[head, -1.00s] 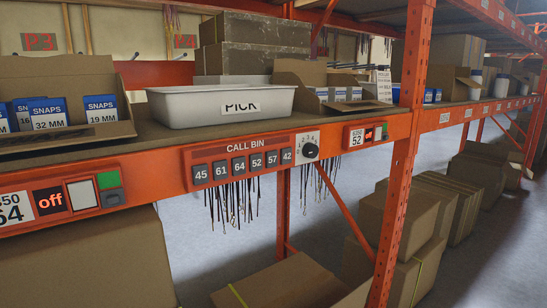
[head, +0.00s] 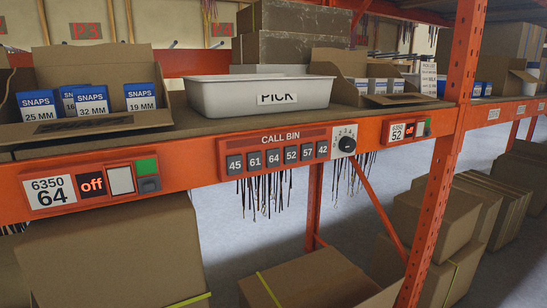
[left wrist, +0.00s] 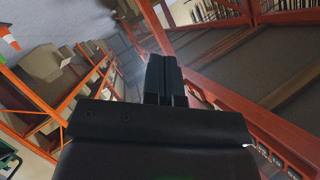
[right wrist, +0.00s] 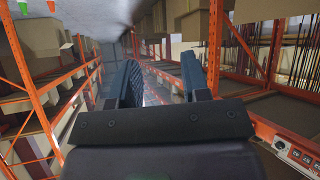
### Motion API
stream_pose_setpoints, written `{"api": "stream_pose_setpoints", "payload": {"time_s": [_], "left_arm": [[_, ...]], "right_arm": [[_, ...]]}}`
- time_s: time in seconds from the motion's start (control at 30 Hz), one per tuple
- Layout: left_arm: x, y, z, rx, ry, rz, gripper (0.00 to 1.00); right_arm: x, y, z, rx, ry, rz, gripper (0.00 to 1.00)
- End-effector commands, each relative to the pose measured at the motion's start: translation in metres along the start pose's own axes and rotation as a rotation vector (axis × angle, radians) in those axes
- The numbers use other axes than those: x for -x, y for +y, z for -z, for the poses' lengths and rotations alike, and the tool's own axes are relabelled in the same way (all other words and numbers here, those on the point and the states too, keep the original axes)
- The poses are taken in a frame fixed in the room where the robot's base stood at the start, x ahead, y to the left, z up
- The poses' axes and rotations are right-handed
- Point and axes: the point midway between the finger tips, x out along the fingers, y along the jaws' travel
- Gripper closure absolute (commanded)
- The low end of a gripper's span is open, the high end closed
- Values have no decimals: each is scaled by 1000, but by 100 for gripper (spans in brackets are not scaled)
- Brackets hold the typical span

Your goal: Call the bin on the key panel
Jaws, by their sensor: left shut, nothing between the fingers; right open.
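The key panel (head: 279,152), labelled CALL BIN, is fixed on the front of the orange shelf beam in the head view. Its grey keys read 45, 61, 64, 52, 57 and 42, with a round black knob (head: 347,144) at its right end. A pale bin (head: 205,96) labelled PICK stands on the shelf above it. My left gripper (left wrist: 164,75) is shut and empty in the left wrist view. My right gripper (right wrist: 160,80) is open and empty in the right wrist view. Neither gripper shows in the head view, and neither touches the panel.
A location unit (head: 90,186) marked 6350 64 reads "off" left of the panel; another (head: 405,131), marked 52, is to the right. An orange upright (head: 453,130) stands right of the panel. Cartons (head: 117,255) fill the lower level. Black cords hang below the panel.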

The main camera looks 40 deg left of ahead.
Motion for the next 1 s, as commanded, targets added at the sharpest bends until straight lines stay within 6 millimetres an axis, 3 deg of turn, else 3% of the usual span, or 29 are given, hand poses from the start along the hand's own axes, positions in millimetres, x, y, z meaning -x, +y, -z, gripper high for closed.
{"api": "stream_pose_setpoints", "payload": {"time_s": [0.03, 0.27, 0.4, 0.53, 0.73, 1.0], "left_arm": [[-8, -19, 28, -93, 36, 52, 100], [-17, -98, 132, -518, 83, 314, 100], [-4, -147, 192, -745, 53, 502, 100], [17, -189, 240, -914, -15, 671, 100], [48, -230, 283, -1067, -137, 846, 100], [62, -244, 296, -1119, -197, 905, 100]], "right_arm": [[1, 0, 2, 0, 3, 0, 57], [2, 1, 7, -1, 10, -1, 57], [4, 1, 9, -3, 12, -2, 57], [5, 0, 9, -7, 10, -3, 57], [8, 0, 4, -11, -2, -5, 57], [9, 1, -1, -11, -12, -6, 57]]}}
